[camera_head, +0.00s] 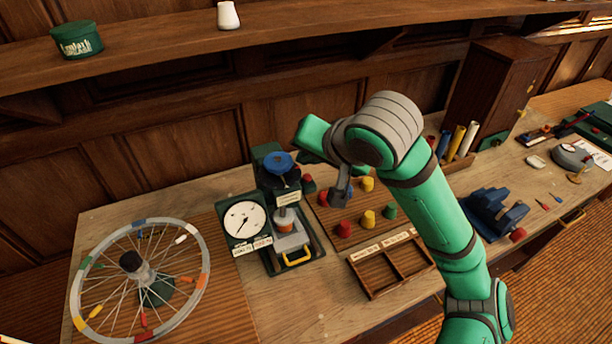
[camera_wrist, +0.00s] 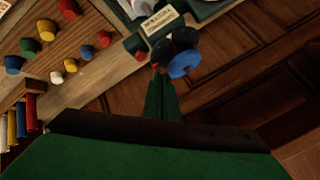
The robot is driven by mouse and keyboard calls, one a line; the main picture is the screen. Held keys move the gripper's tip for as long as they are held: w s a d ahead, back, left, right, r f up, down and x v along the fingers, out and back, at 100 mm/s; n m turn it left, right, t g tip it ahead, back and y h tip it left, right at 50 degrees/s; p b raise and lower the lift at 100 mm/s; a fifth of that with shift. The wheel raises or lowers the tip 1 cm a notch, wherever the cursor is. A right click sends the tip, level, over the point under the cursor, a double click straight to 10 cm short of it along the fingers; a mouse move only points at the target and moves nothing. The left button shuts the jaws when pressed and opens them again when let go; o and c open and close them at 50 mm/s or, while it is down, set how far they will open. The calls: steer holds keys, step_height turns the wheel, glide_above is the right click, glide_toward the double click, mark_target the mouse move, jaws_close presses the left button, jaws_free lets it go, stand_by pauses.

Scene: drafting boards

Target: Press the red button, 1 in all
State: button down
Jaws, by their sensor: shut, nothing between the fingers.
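A small red button (camera_head: 308,183) sits on a dark block at the right side of the dial press, beside its blue knob (camera_head: 280,163). In the wrist view a red piece, which looks like this button (camera_wrist: 140,55), shows close to the fingertips, next to the blue knob (camera_wrist: 185,63). My gripper (camera_wrist: 161,78) is shut and empty, its dark green fingers held together. In the head view my wrist and hand hang above the back of the peg board, right of the press. I cannot tell whether the fingertips touch anything.
The peg board (camera_head: 318,216) holds several coloured pegs, some red. A divided wooden tray (camera_head: 372,291) lies in front. A spoked wheel (camera_head: 203,262) stands at the left. A wooden cabinet (camera_head: 490,88) and a blue vise-like tool (camera_head: 497,212) are at the right. The wall panelling (camera_head: 185,145) is close behind.

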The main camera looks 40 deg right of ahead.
steer(key=shift+d+r, duration=0.1)
steer(key=shift+r, duration=0.9)
